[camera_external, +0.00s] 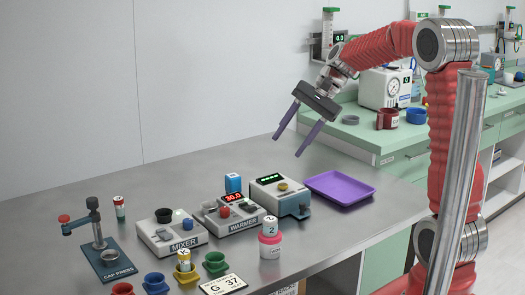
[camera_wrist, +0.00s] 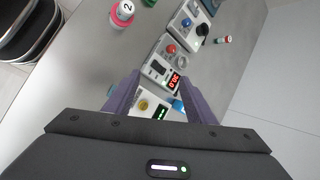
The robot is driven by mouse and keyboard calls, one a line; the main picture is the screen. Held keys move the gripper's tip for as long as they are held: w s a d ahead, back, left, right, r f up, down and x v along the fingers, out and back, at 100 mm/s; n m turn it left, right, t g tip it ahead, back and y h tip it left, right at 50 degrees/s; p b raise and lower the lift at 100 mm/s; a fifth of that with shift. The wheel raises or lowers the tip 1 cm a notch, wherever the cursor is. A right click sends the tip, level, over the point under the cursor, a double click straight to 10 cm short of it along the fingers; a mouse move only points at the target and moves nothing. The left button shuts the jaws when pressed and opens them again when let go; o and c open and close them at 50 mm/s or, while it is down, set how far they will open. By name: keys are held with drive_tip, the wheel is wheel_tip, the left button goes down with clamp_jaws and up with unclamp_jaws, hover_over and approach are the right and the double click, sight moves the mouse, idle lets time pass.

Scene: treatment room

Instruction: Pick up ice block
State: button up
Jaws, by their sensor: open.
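A small blue block (camera_external: 233,183) with a pale mark stands upright behind the warmer on the grey table; I take it for the ice block. In the wrist view a blue thing, seemingly the same block (camera_wrist: 178,105), shows beside the warmer, partly covered by a finger. My gripper (camera_external: 288,146) has two purple fingers spread apart, with nothing between them. It hangs in the air above and to the right of the block, touching nothing. In the wrist view the fingers (camera_wrist: 152,76) reach toward the warmer.
The warmer (camera_external: 229,216) and mixer (camera_external: 172,238) stand close to the block. A grey device (camera_external: 280,195) and purple tray (camera_external: 340,187) are to its right. A pink-based jar (camera_external: 270,243), cap press (camera_external: 104,258) and several coloured cups stand nearer the front. The table behind the block is clear.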

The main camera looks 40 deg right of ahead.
drive_tip(key=w+d+f+m+t+y, duration=0.1)
drive_tip(key=w+d+f+m+y, duration=0.1)
drive_tip(key=w+d+f+m, duration=0.1)
drive_tip(key=w+d+f+m+t+y, duration=0.1)
drive_tip(key=w+d+f+m+y, duration=0.1)
drive_tip(key=w+d+f+m, duration=0.2)
drive_tip(key=w+d+f+m+t+y, duration=0.1)
drive_tip(key=w+d+f+m, duration=0.3)
drive_tip(key=w, duration=0.9)
wheel_tip(320, 180, down, 4)
drive_tip(key=shift+w+d+r+y, duration=0.1)
drive_tip(key=shift+w+d+y, duration=0.15)
drive_tip(key=shift+d+y, duration=0.3)
approach(236, 175)
drive_tip(key=shift+x, duration=1.6)
drive_tip(key=shift+w, duration=0.1)
drive_tip(key=shift+x, duration=2.55)
drive_tip(key=shift+c, duration=0.5)
drive_tip(key=c, duration=0.9)
